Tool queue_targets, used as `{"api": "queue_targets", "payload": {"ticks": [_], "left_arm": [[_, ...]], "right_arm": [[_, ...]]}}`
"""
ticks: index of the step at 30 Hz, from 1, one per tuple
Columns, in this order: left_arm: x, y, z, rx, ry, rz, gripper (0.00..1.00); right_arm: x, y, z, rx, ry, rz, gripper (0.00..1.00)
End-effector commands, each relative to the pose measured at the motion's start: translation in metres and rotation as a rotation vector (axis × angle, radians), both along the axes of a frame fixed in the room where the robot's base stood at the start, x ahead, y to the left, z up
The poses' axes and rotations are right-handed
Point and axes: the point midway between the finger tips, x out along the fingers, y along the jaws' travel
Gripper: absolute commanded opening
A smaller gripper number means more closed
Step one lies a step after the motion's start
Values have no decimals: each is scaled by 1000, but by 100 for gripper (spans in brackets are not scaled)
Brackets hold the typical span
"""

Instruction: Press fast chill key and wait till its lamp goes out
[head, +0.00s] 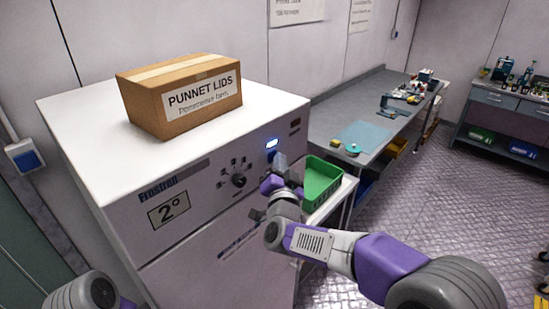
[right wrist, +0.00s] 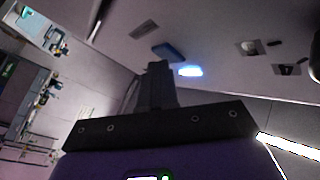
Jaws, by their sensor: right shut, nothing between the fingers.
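The white Frostred chiller (head: 75,110) has a small display (head: 168,210) reading 2°. Near the right end of its front panel a lamp (head: 271,143) glows blue-white. It also shows lit in the right wrist view (right wrist: 190,71). A blue key (right wrist: 168,50) sits beside the lamp; I take it as the fast chill key, its label being unreadable. My right gripper (head: 280,162) is shut and empty, its fingertips (right wrist: 157,66) close to the key. I cannot tell whether they touch it. My left gripper is out of view.
A cardboard box (head: 150,108) marked PUNNET LIDS stands on the chiller. A dark knob (head: 238,180) is left of my right gripper. A green crate (head: 318,183) is close on its right. A workbench (head: 350,108) runs behind; open floor (head: 440,190) lies to the right.

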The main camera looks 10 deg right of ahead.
Motion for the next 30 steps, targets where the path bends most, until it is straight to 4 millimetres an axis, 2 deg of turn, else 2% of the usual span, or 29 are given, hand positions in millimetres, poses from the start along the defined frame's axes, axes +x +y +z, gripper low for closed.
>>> {"api": "queue_targets", "payload": {"ticks": [12, 22, 30], "left_arm": [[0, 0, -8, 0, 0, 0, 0], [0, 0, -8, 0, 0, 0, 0], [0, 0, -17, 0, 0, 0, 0]], "right_arm": [[-13, -10, -1, 0, 0, 1, 0], [-15, -11, 0, 0, 0, 0, 0], [-34, -27, -2, 2, 0, 0, 0]]}}
